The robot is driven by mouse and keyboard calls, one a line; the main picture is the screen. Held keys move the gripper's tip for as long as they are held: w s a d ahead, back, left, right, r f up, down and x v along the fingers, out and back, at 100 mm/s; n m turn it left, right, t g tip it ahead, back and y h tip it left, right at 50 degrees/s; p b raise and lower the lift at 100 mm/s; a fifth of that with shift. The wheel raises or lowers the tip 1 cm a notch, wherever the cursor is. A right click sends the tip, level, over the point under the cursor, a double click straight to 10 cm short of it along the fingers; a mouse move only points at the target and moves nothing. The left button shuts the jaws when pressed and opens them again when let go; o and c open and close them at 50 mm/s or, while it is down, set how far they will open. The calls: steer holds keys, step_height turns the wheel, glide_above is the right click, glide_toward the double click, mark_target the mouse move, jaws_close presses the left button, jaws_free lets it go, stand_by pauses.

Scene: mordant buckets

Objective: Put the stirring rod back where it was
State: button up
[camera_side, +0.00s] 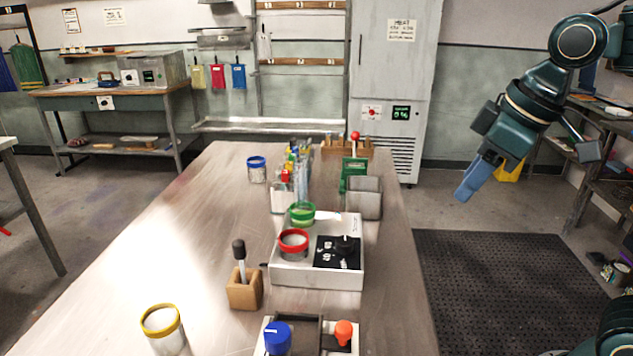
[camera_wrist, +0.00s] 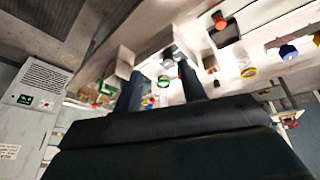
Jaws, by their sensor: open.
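A rod with a dark grip (camera_side: 239,250) and pale shaft stands upright in a small wooden block (camera_side: 244,292) on the metal table. It looks like the stirring rod. My gripper (camera_side: 464,194) is open and empty, high at the right of the side view, beyond the table's right edge and well apart from the rod. Its two dark fingers also show spread apart in the wrist view (camera_wrist: 160,82). The pots have coloured rims: yellow (camera_side: 163,322), red (camera_side: 293,243), green (camera_side: 301,214) and blue (camera_side: 257,168). The red one sits on a white device (camera_side: 318,278).
A grey open container (camera_side: 364,198), a green stand (camera_side: 353,174) and a rack of coloured-topped items (camera_side: 290,180) crowd the table's far middle. Blue (camera_side: 277,338) and orange (camera_side: 344,332) knobs are at the front. The table's left side is mostly clear.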

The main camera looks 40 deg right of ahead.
steer(key=s+d+f+m+t, duration=0.1)
steer(key=s+d+f+m, duration=0.1)
steer(key=s+f, duration=0.3)
steer(key=shift+s+d+f+m, duration=0.2)
steer(key=shift+s+m, duration=0.6)
steer(key=shift+s, duration=0.45)
